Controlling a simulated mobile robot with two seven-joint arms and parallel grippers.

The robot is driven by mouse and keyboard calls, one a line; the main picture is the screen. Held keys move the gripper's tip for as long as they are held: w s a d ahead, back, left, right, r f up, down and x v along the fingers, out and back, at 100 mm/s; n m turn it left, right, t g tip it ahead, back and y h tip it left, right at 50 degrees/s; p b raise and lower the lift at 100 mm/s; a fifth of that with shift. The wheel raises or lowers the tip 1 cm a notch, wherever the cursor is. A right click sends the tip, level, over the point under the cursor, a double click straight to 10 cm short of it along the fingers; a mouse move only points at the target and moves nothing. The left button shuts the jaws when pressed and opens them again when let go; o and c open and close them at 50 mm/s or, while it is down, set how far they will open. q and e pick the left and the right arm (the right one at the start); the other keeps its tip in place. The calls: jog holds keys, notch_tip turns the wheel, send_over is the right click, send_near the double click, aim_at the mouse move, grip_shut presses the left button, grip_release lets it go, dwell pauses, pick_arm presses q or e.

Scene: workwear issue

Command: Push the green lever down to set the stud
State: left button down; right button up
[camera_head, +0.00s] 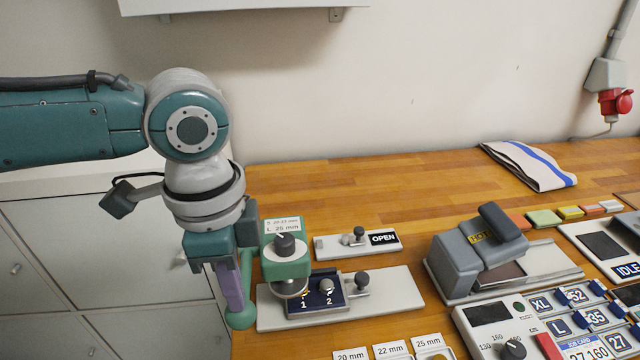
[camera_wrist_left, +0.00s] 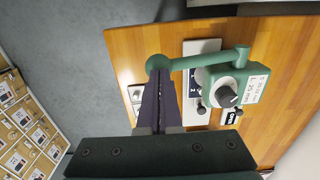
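The lever (camera_wrist_left: 205,61) and knob also show in the left wrist view. My left gripper (camera_head: 234,308) points downward just left of the lever. Its dark fingers (camera_wrist_left: 158,76) lie together, shut, with tips at the knob; I cannot tell whether they touch it. My right gripper is not in view.
A blue block (camera_head: 315,296) marked 1 and 2 sits on the base plate. Behind it is an "OPEN" slide plate (camera_head: 335,246). A grey press-like device (camera_head: 470,260) and a control box (camera_head: 490,330) stand right. A striped cloth (camera_head: 530,165) lies at the back.

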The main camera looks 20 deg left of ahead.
pick_arm(q)
jog(key=shift+f, duration=0.1)
jog(key=shift+s+f+b, duration=0.1)
jog(key=shift+f+b, duration=0.55)
jog(key=shift+f, duration=0.3)
notch_tip(320, 180, up, 13)
jog(key=p, duration=1.4)
dwell(0.3)
jog(key=shift+d, duration=0.1)
